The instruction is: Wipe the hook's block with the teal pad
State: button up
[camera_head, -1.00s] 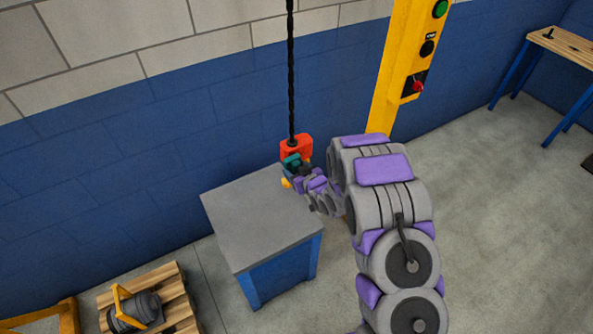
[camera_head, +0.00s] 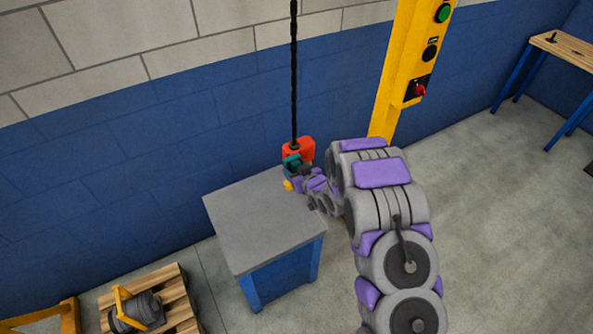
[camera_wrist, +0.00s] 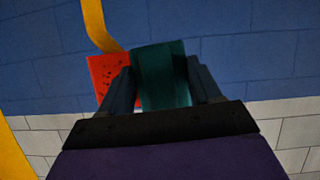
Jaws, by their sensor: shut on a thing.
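The hook's block (camera_head: 304,146) is red and hangs on a black cable in the head view. It also shows at left in the wrist view (camera_wrist: 101,72), with dark specks on its face. The yellow hook (camera_head: 288,185) is below it and partly hidden. My gripper (camera_head: 301,168) is at the block's lower front. In the wrist view, its two dark fingers (camera_wrist: 163,85) are shut on the teal pad (camera_wrist: 160,72). The pad also shows in the head view (camera_head: 291,160), overlapping the block's lower left. I cannot tell whether they touch.
A grey-topped blue cabinet (camera_head: 250,222) stands below the hook. A yellow post (camera_head: 405,75) with buttons rises to the right of the cable. A pallet (camera_head: 180,300) with a motor lies at lower left.

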jog(key=shift+w+d+r+p, duration=0.1)
jog(key=shift+w+d+p, duration=0.35)
jog(key=shift+d, duration=0.3)
jog(key=shift+w+d+p, duration=0.45)
jog(key=shift+w+d, duration=0.15)
jog(key=shift+d, duration=0.2)
jog(key=shift+w+d+p, duration=0.4)
jog(key=shift+w+d, duration=0.15)
jog(key=shift+d, duration=0.2)
jog(key=shift+w+d, duration=0.3)
jog(key=shift+d, duration=0.15)
jog(key=shift+w+d+p, duration=0.45)
jog(key=shift+d+p, duration=0.15)
jog(key=shift+d, duration=0.1)
jog(key=shift+w+d+p, duration=0.45)
jog(key=shift+d+p, duration=0.1)
jog(key=shift+d, duration=0.1)
jog(key=shift+s+a, duration=0.45)
jog(key=shift+a, duration=0.2)
jog(key=shift+s+a, duration=0.45)
jog(key=shift+a, duration=0.15)
jog(key=shift+s+a, duration=0.65)
jog(key=shift+a, duration=0.35)
jog(key=shift+s+a, duration=0.6)
jog(key=shift+a, duration=0.35)
jog(key=shift+s+a, duration=0.65)
jog(key=shift+a, duration=0.35)
jog(key=shift+d, duration=0.15)
